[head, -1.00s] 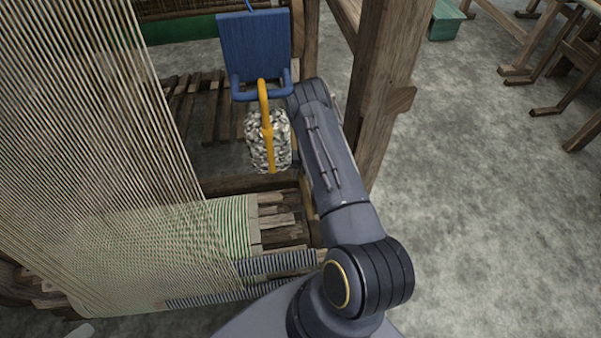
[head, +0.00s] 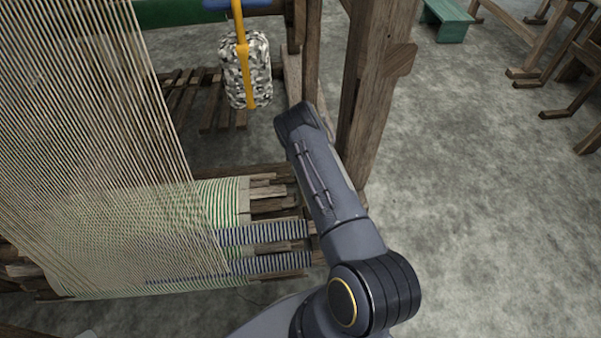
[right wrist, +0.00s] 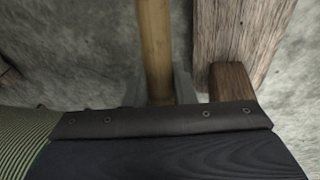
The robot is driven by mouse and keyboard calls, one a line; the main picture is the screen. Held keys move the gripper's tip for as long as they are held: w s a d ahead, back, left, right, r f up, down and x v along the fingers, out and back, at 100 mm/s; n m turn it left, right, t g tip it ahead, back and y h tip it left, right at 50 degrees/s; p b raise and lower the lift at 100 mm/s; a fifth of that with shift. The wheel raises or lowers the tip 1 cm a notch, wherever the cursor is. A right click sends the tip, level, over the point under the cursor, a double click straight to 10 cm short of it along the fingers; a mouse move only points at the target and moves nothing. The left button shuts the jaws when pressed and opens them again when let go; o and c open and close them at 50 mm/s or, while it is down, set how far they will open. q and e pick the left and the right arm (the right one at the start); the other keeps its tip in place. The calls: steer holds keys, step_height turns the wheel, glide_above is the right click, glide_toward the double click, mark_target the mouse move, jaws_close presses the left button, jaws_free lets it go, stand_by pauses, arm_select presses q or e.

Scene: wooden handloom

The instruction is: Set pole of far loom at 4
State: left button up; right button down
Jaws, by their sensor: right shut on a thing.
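The loom shows in the head view with its slanted warp threads (head: 85,110), its green-striped cloth (head: 215,200) and a thick wooden post (head: 375,100). The right gripper is hidden behind my arm in the head view. My left gripper is not in view. No number marks can be made out.
The loom's post (right wrist: 240,40) and a short wooden piece (right wrist: 232,82) stand close to the right of the pole in the right wrist view. A teal bench (head: 447,14) and wooden frames (head: 530,65) stand at the upper right. The concrete floor (head: 490,220) is open on the right.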

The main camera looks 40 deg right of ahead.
steer(key=shift+r, duration=0.1)
steer(key=c, duration=1.2)
jaws_free()
steer(key=shift+c, duration=0.2)
steer(key=p+v, duration=0.2)
steer(key=v, duration=0.5)
steer(key=shift+r, duration=0.35)
